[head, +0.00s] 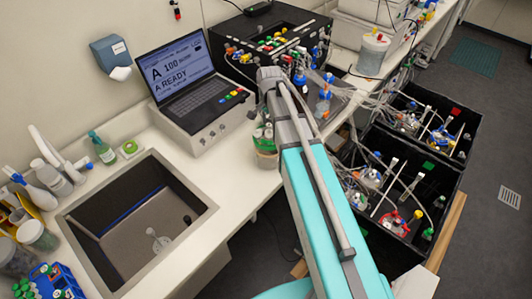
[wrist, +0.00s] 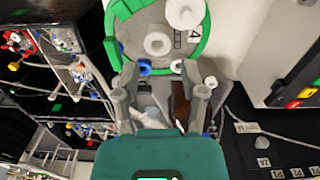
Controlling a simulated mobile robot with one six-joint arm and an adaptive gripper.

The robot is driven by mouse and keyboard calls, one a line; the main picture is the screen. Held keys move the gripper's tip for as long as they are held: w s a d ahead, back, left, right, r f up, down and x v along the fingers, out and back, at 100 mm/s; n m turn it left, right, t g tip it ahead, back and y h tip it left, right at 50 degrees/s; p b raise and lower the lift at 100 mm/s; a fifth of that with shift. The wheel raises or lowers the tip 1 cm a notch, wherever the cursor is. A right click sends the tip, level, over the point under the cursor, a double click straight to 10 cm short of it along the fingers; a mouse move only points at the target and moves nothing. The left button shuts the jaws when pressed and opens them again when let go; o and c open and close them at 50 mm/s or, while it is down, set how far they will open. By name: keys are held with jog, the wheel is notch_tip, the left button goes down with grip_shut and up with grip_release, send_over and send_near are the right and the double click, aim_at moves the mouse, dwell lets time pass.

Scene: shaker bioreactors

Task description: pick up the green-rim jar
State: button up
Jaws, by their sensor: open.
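The green-rim jar shows in the wrist view as a round grey lid inside a green rim (wrist: 203,45), with white and blue ports and a "4" label. In the head view, a jar (head: 266,158) with green on top at the bench's front edge, partly behind my arm, seems to be the same one. My gripper (wrist: 163,92) is open, its two grey fingers apart and pointing toward the jar's near side. The jar does not appear to be between the fingertips. In the head view my arm hides the fingers.
A laptop-like console (head: 192,95) stands left of the jar. Black boxes (head: 432,190) with bottles and tubing stand to the right. Crowded bottles (head: 323,103) and cables lie behind. A sink (head: 140,222) is at the left. Some bare bench lies between sink and console.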

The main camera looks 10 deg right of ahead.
aim_at(269, 132)
jog(key=shift+f, duration=0.1)
jog(key=shift+s+f+b, duration=0.15)
jog(key=shift+f+b, duration=1.1)
jog(key=shift+b, duration=0.05)
jog(key=shift+s+f+b, duration=0.1)
jog(key=shift+f+b, duration=1.15)
jog(key=shift+b, duration=0.05)
grip_shut()
